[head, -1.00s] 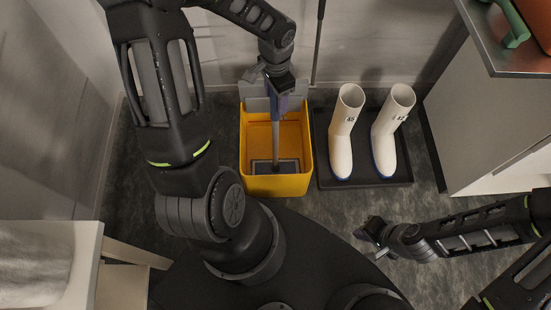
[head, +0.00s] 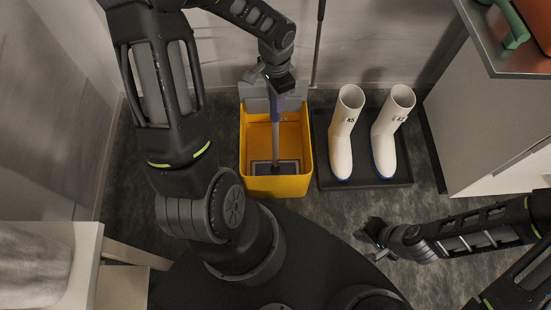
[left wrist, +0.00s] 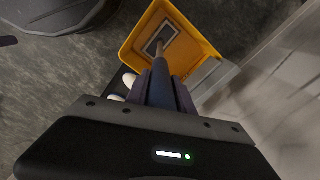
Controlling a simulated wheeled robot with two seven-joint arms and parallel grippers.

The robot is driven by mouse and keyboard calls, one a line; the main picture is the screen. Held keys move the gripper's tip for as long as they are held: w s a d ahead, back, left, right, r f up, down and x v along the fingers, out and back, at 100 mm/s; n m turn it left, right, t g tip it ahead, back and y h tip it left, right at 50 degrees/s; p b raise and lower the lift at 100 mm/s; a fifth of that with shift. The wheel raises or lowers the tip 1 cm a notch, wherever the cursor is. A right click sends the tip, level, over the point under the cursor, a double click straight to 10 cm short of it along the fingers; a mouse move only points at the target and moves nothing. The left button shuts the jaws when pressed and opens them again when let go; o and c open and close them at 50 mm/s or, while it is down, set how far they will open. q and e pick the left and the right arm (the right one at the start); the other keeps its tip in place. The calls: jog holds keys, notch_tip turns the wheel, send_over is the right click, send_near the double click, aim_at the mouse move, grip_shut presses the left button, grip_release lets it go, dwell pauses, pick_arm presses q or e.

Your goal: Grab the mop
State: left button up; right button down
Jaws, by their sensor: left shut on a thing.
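The mop (head: 276,135) stands in the yellow bucket (head: 278,186), its handle rising and its flat head low inside the bucket. My left gripper (head: 278,95) is shut on the upper part of the mop's handle, above the bucket. In the left wrist view the handle (left wrist: 162,62) runs from between my left gripper's fingers (left wrist: 160,88) down to the flat mop head (left wrist: 160,40) in the bucket (left wrist: 196,38). My right gripper (head: 368,238) hangs low over the floor at the right, away from the mop; whether it is open is unclear.
White boots (head: 345,135) stand on a dark tray (head: 362,181) just right of the bucket. A thin pole (head: 318,45) leans at the back wall. A metal-topped cabinet (head: 475,120) stands at the right, and a white bench (head: 85,250) at the lower left.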

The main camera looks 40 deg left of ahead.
pick_arm(q)
grip_shut()
dwell(0.8)
